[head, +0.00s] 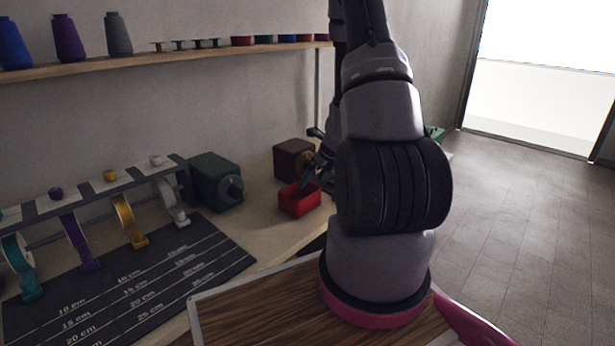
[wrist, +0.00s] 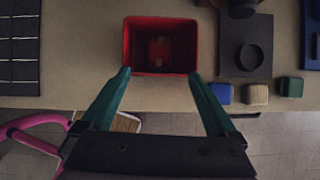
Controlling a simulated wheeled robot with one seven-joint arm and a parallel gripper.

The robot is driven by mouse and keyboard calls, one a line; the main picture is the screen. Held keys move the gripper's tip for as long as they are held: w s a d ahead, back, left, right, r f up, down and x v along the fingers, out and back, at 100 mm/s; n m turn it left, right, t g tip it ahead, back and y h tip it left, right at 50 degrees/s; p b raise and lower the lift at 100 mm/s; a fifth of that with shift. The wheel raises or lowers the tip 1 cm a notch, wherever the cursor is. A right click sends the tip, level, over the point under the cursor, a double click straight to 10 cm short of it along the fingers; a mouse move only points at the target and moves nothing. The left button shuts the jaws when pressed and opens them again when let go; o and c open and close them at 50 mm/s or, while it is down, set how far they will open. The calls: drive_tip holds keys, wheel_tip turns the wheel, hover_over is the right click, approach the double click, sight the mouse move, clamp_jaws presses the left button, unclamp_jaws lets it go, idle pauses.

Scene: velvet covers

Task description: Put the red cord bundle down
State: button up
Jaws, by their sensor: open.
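A red open-topped bin (wrist: 128,46) sits on the table in the wrist view, and it also shows in the head view (head: 300,203). A small, dim reddish-brown thing (wrist: 160,49) lies inside on the bin's floor; it may be the red cord bundle, but the shadow hides its detail. My gripper (wrist: 160,77) is open, its two teal fingers spread wide with nothing between them. The fingertips show at the bin's near edge in the wrist view. In the head view my arm hides most of the gripper; a bit of teal finger shows over the bin.
Small blue (wrist: 220,93), tan (wrist: 254,94) and green (wrist: 291,87) blocks line the table edge right of the bin, near a dark plate (wrist: 232,86). A dark green box (head: 214,180) and a brown box (head: 293,160) stand near the bin. A measuring mat (head: 215,255) lies left.

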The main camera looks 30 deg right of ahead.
drive_tip(key=a+r+n+y, duration=0.1)
drive_tip(key=a+r+n, duration=0.35)
drive_tip(key=r, duration=0.35)
drive_tip(key=s+a+r+n+t+y, duration=0.1)
drive_tip(key=a+r+n, duration=0.35)
drive_tip(key=r, duration=0.35)
drive_tip(key=a+r+n+y, duration=0.1)
drive_tip(key=a+r+n, duration=0.35)
drive_tip(key=r, duration=0.35)
drive_tip(key=s+a+r+n+h, duration=0.1)
drive_tip(key=s+a+r+n, duration=0.1)
drive_tip(key=s+r+n, duration=0.5)
drive_tip(key=s+a+r+n+h, duration=0.1)
drive_tip(key=s+a+r+n, duration=0.1)
drive_tip(key=s+r+n, duration=0.5)
drive_tip(key=s+n, duration=0.1)
drive_tip(key=s, duration=0.4)
drive_tip(key=shift+s+r+h, duration=0.15)
drive_tip(key=shift+s+h, duration=0.25)
drive_tip(key=shift+d, duration=0.15)
